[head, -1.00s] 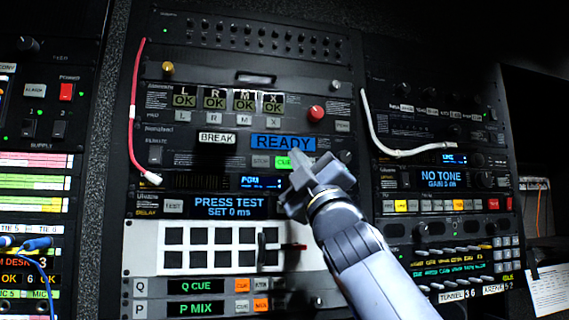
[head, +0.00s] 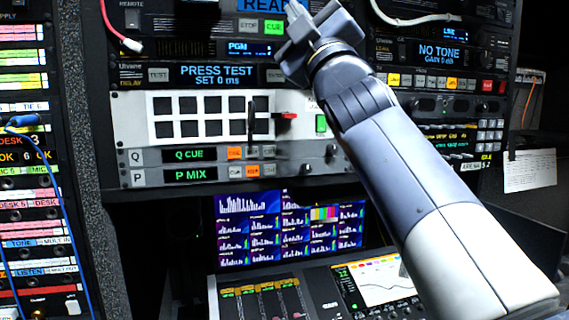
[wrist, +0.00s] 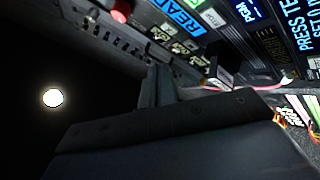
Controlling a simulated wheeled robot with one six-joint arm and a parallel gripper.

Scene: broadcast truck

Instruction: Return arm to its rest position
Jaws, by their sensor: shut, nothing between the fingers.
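My gripper (head: 300,32) is at the top middle of the head view, in front of the rack panel with the READY display (head: 262,5). It points up and to the left, and my arm runs from it down to the lower right. The fingers look closed together and hold nothing. In the wrist view the shut fingers (wrist: 158,85) stand up near the middle, with the READY display (wrist: 180,17) tilted beyond them. I cannot tell the exact gap between the fingers and the panel.
Below the gripper is a white panel of black keys (head: 211,137) with a red-tipped lever. A monitor (head: 245,235) and a mixing console (head: 265,298) lie lower down. A patch bay with blue cables (head: 35,190) stands left. A white cable (head: 405,20) hangs upper right.

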